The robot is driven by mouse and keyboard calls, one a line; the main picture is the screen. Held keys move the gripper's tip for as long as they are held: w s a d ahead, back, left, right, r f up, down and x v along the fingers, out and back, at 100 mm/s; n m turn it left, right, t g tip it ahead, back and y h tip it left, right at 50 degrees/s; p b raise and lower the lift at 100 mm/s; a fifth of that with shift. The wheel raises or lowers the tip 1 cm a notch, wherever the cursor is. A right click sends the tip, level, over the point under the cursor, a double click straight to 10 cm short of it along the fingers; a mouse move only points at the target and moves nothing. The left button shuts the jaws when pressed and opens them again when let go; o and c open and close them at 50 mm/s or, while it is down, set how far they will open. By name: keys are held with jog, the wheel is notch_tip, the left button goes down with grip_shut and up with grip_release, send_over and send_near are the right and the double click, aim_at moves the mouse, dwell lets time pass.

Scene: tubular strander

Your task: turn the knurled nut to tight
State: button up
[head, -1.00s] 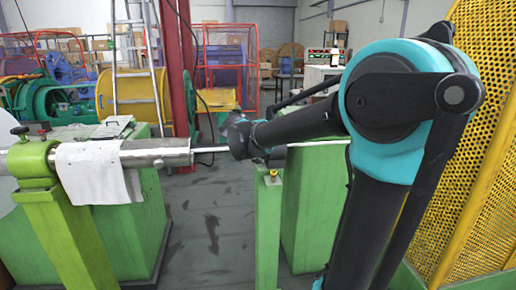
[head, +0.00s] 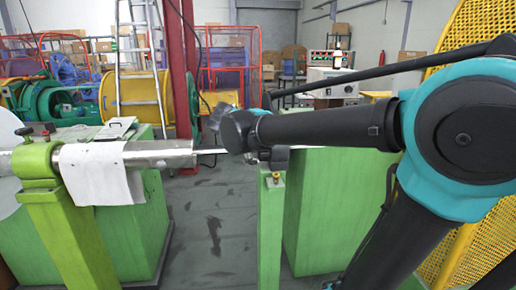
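A small brass-coloured fitting (head: 276,176), which looks like the knurled nut, sits on the front upper part of a narrow green post (head: 270,235). It is too small to make out knurling or how tight it is. My arm reaches in from the right above the post. The dark wrist and gripper end (head: 228,126) is up and left of the fitting, by the thin rod. A dark block (head: 276,157) shows just above the fitting in the picture. I cannot tell whether they touch. My fingers cannot be made out against the wrist.
A steel shaft (head: 155,155) with a white cloth (head: 97,174) rests in a green clamp stand (head: 62,225) at left. A large green cabinet (head: 335,215) stands right of the post. Yellow perforated guarding (head: 480,225) is at far right. Grey floor shows between the green blocks.

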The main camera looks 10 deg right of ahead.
jog(key=v, duration=0.3)
jog(key=shift+s+r, duration=0.1)
jog(key=s+d+f+m+g+y, duration=0.1)
jog(key=s+f+m, duration=0.4)
jog(key=f, duration=0.5)
jog(key=s+d+f+m+g+y, duration=0.2)
jog(key=s+d+f+m, duration=0.3)
jog(key=s+f, duration=0.4)
jog(key=s+d+f+m+g+y, duration=0.2)
jog(key=s+d+f+m, duration=0.2)
jog(key=s+f, duration=0.3)
notch_tip(320, 180, down, 5)
jog(key=shift+d+f+m+g, duration=0.1)
jog(key=shift+d+m+g, duration=0.2)
jog(key=shift+m, duration=0.6)
